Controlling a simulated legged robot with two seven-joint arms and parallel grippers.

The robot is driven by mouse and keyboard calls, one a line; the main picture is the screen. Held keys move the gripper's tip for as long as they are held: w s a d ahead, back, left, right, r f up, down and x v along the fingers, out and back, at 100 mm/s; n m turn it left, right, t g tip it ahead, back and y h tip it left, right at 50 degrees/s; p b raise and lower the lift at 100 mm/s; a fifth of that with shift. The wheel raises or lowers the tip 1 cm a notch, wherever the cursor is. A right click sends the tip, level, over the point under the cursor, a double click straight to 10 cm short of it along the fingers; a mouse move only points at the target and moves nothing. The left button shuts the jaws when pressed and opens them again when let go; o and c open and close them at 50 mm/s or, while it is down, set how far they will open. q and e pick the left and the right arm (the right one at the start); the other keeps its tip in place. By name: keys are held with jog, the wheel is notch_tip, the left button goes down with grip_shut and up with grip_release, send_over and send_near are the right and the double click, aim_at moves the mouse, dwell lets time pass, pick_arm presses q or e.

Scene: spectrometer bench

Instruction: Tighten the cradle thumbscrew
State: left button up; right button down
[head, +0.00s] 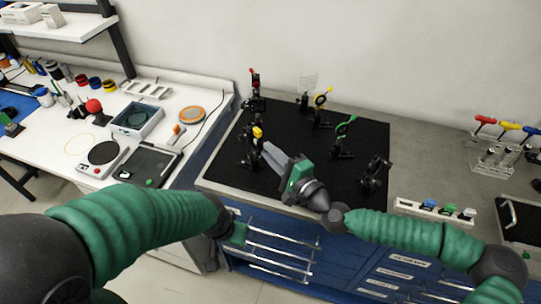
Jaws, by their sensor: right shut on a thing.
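My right gripper (267,147) reaches over the black breadboard from the right, its grey fingers pointing up and left. It is shut at a small dark mount (248,157) with a yellow knob (257,132), which looks like the cradle thumbscrew. The fingers hide part of the mount, and the exact contact is too small to see clearly. My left gripper (238,234) is low, in front of the blue drawer cabinet, away from the breadboard. Its fingers do not show clearly.
The black breadboard (300,112) carries several posts, including a yellow ring mount (322,99), a green ring mount (346,126) and a black ring mount (375,172). A white holder (408,206) stands at right. The white bench at left is crowded.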

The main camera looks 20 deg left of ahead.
jog(key=m, duration=0.7)
jog(key=m+b, duration=0.1)
jog(key=m, duration=0.3)
jog(key=shift+w+f, duration=0.1)
jog(key=shift+f, duration=0.2)
dwell(0.4)
jog(key=c, duration=1.4)
grip_release()
jog(key=shift+d, duration=0.1)
jog(key=shift+r, duration=0.15)
